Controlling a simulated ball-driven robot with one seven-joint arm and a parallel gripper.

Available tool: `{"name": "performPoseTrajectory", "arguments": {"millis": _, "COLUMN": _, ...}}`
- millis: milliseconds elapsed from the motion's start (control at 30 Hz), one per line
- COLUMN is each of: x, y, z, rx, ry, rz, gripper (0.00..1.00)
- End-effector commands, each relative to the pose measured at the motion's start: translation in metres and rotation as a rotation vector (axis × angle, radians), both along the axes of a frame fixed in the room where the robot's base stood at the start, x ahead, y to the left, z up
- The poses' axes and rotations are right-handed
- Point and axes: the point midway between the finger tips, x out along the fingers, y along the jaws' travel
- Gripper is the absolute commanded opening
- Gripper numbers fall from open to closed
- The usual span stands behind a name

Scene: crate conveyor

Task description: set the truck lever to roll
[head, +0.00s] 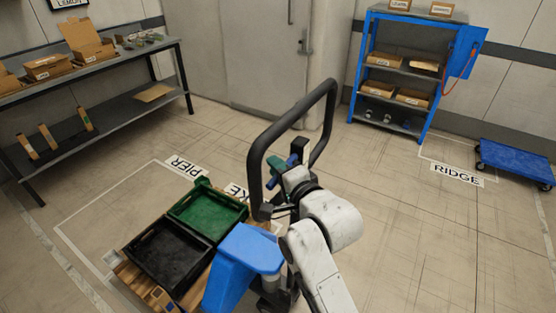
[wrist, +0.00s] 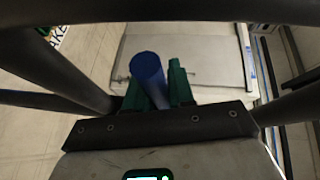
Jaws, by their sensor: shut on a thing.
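The truck has a blue body (head: 245,245) and a tall black loop handle (head: 256,162) at the centre of the head view. My gripper (head: 287,163), with green fingers, reaches into the loop. In the wrist view my gripper (wrist: 157,88) is shut on the blue truck lever (wrist: 148,68), whose rounded end rises between the fingers. The lever also shows as a small blue piece in the head view (head: 293,159). Black handle bars cross the wrist view above and on both sides. I see no marking that tells the lever's setting.
A green crate (head: 208,192) and a black crate (head: 137,252) stand on a wooden pallet beside the truck. A dark shelf table (head: 130,58) is at left, a blue rack (head: 357,70) at back right. A blue dolly (head: 515,158) stands far right. Floor right of the truck is clear.

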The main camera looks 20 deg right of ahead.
Motion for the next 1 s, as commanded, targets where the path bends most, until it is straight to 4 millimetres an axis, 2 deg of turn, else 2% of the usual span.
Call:
{"name": "performPoseTrajectory", "arguments": {"millis": 33, "x": 0.0000, "y": -0.0008, "z": 0.0061, "rx": 0.015, "ry": 0.011, "rz": -0.002, "gripper": 0.00}}
{"name": "performPoseTrajectory", "arguments": {"millis": 500, "x": -0.0002, "y": -0.0007, "z": 0.0035, "rx": 0.047, "ry": 0.035, "rz": -0.003, "gripper": 0.00}}
{"name": "performPoseTrajectory", "arguments": {"millis": 533, "x": -0.0002, "y": -0.0007, "z": 0.0035, "rx": 0.047, "ry": 0.035, "rz": -0.003, "gripper": 0.25}}
{"name": "performPoseTrajectory", "arguments": {"millis": 700, "x": -0.0002, "y": -0.0005, "z": 0.0036, "rx": 0.048, "ry": 0.034, "rz": -0.002, "gripper": 0.41}}
{"name": "performPoseTrajectory", "arguments": {"millis": 733, "x": -0.0002, "y": -0.0004, "z": 0.0036, "rx": 0.048, "ry": 0.034, "rz": -0.001, "gripper": 0.44}}
{"name": "performPoseTrajectory", "arguments": {"millis": 1000, "x": -0.0014, "y": -0.0003, "z": 0.0037, "rx": 0.047, "ry": 0.034, "rz": -0.001, "gripper": 0.44}}
